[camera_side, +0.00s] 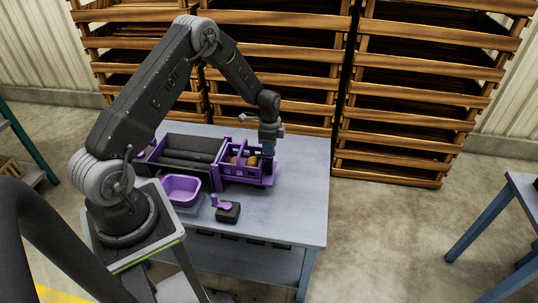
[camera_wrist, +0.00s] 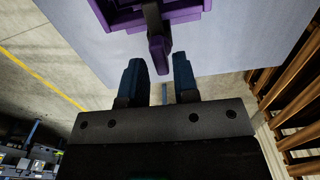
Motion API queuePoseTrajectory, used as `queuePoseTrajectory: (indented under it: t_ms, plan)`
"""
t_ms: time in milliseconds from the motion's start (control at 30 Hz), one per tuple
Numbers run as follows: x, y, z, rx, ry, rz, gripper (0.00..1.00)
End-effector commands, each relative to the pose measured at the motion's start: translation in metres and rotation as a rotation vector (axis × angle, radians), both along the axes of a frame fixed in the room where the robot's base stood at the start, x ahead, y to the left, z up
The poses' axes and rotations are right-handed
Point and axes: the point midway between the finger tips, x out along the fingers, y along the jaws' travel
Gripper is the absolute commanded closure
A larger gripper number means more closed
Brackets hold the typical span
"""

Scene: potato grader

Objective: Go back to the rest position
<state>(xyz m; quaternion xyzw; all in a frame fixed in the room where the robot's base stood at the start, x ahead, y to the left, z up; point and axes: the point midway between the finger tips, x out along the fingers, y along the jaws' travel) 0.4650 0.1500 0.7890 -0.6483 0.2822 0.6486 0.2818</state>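Several brown potatoes (camera_side: 243,160) lie in the right part of the grader. In the wrist view the purple frame (camera_wrist: 188,17) of the grader is at the top, and a purple part (camera_wrist: 160,55) juts toward the fingertips.
The grader stands on a grey table (camera_side: 305,200). A purple tray (camera_side: 181,188) and a small black box with a purple lever (camera_side: 228,212) stand in front of it. Wooden crate stacks (camera_side: 415,95) rise behind the table. The table's right side is clear.

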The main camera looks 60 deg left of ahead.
Motion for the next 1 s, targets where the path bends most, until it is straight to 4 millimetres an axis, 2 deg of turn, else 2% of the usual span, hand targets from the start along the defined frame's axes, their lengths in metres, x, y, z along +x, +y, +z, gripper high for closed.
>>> queuePoseTrajectory:
  t_ms: [200, 567, 667, 767, 867, 1000]
  plan:
    - [0.0, 0.0, 0.015, 0.001, -0.001, 0.0, 0.72]
    - [0.0, 0.0, 0.018, 0.001, -0.001, 0.0, 0.72]
    - [0.001, -0.003, 0.028, 0.004, -0.01, 0.011, 0.72]
    - [0.002, -0.013, 0.058, 0.013, -0.034, 0.045, 0.72]
    - [-0.001, -0.031, 0.103, 0.023, -0.073, 0.105, 0.72]
    - [-0.017, -0.062, 0.168, 0.027, -0.133, 0.204, 0.72]
